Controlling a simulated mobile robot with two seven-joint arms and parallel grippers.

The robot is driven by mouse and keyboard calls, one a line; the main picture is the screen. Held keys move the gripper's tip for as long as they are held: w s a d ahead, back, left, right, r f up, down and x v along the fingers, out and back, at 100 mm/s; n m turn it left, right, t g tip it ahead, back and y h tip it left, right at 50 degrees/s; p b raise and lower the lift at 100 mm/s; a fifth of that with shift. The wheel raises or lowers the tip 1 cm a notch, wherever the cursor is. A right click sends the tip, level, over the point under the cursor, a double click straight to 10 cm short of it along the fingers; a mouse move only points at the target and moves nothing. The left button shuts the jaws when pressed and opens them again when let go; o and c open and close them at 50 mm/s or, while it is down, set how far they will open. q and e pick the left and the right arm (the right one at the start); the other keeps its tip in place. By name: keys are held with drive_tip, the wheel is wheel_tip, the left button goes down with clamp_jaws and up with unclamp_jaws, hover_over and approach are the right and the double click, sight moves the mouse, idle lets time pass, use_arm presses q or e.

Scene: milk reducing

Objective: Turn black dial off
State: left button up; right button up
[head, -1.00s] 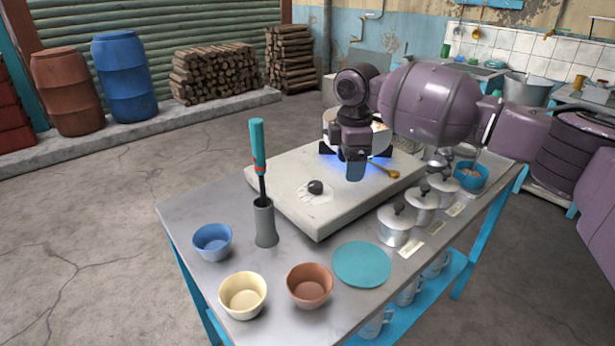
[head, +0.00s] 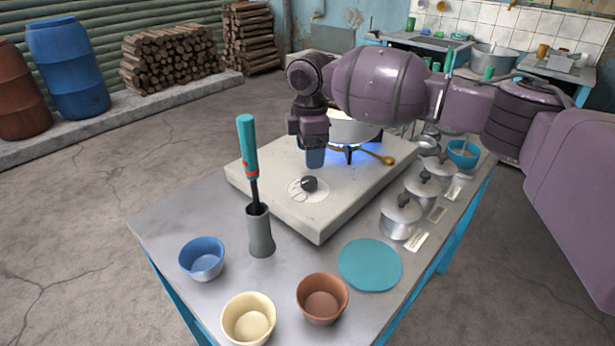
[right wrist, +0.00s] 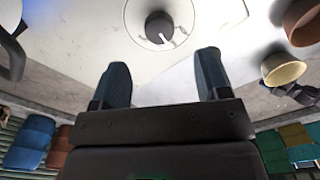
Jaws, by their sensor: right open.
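The black dial (head: 309,184) sits on a white round plate on top of the pale stove slab (head: 320,222). A blue flame (head: 362,151) burns under the pot (head: 352,127) behind it. My right gripper (head: 314,158) is above the slab, a little behind the dial, pointing down. In the right wrist view the dial (right wrist: 159,28) with its white pointer mark lies ahead of the two spread fingers (right wrist: 163,85). The fingers are apart, empty and not touching it. My left gripper is not in view.
A grey holder (head: 260,232) with a teal-handled tool stands left of the slab. Blue (head: 202,259), cream (head: 248,320) and brown (head: 322,299) bowls and a teal disc (head: 370,265) are in front. Lidded pots (head: 401,216) line the right side. A golden spoon (head: 375,157) lies by the burner.

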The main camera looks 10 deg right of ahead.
sight(309, 180)
wheel_tip(309, 180, down, 6)
drive_tip(key=shift+f+b, duration=0.1)
drive_tip(key=shift+b, duration=0.35)
drive_tip(key=shift+f, duration=0.7)
drive_tip(key=shift+c, duration=0.4)
